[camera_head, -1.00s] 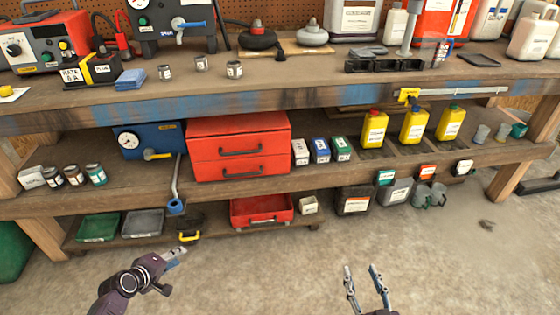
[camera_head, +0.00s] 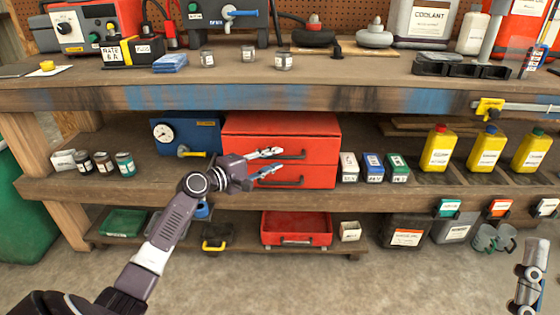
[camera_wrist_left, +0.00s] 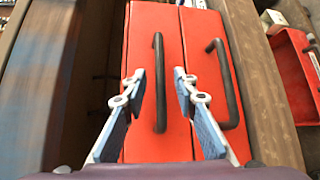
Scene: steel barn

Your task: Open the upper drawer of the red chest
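The red chest (camera_head: 235,150) stands on the middle shelf, with two drawers and dark bar handles. Both drawers look shut. My left gripper (camera_head: 266,162) is open in front of the chest. In the left wrist view, the upper drawer (camera_wrist_left: 143,40) and its handle (camera_wrist_left: 159,70) lie between the two spread fingertips (camera_wrist_left: 158,88). Neither finger visibly closes on the handle; whether they reach past its bar is unclear. The lower handle (camera_wrist_left: 224,80) is outside the fingers, to the right in that view. My right gripper (camera_head: 530,275) is at the lower right, seen edge-on, away from the chest.
A blue gauge box (camera_head: 185,137) stands just left of the chest; small cartons (camera_head: 372,167) stand right of it. The workbench top (camera_head: 330,72) overhangs above. A red tray (camera_head: 297,228) sits on the bottom shelf. Open floor lies in front.

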